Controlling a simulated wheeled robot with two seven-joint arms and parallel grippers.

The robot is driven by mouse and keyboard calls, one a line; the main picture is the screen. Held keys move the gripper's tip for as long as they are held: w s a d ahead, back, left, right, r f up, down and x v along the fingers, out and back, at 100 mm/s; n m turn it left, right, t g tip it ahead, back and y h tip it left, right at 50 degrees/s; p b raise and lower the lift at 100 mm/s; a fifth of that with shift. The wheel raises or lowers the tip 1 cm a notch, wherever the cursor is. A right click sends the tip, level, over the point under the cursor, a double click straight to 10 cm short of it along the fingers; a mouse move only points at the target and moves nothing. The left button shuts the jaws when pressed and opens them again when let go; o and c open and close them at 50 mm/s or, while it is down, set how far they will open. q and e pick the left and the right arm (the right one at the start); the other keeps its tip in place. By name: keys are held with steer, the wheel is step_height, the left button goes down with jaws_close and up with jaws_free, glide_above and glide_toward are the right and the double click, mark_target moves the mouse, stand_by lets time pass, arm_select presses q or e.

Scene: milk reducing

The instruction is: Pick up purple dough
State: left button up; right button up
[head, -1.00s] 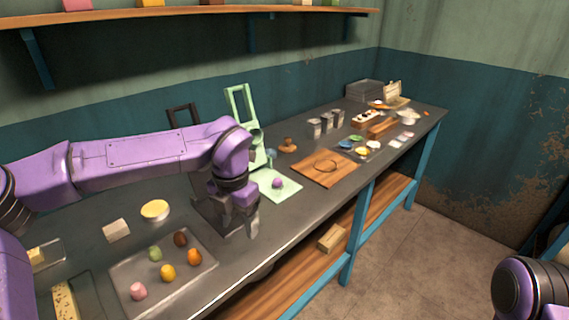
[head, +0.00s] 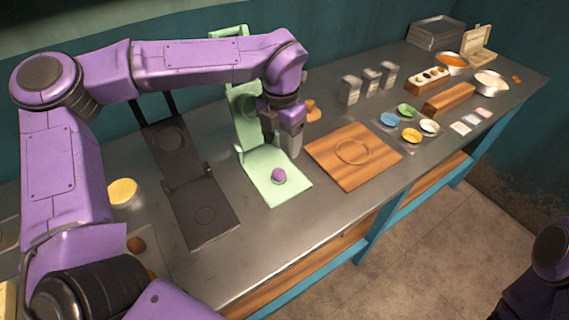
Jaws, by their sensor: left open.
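The purple dough (head: 278,175) is a small ball resting on the flat lower plate of the light green press (head: 268,190), near the middle of the bench. My left arm comes in from the left and its gripper (head: 284,150) hangs just above and behind the dough, in front of the press's upright part. The left gripper is open and holds nothing; one finger shows clearly, the other is partly hidden. A part of my right arm shows at the lower right edge, but its gripper is out of view.
A dark press (head: 190,185) lies open to the left. A wooden board (head: 352,155) with a round mark lies right of the green press. Metal tins (head: 370,80), small coloured bowls (head: 410,135) and a wooden block (head: 449,98) stand farther right.

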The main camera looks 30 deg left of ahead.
mark_target(280, 169)
arm_select(q)
steer(key=f, duration=0.2)
steer(key=f+p, duration=0.1)
steer(key=f, duration=0.2)
steer(key=s+f, duration=0.1)
steer(key=f, duration=0.2)
steer(key=shift+f+p, duration=0.1)
steer(key=shift+p, duration=0.25)
steer(key=shift+f, duration=0.45)
steer(key=c, duration=1.1)
steer(key=shift+c, duration=0.6)
steer(key=shift+r, duration=0.1)
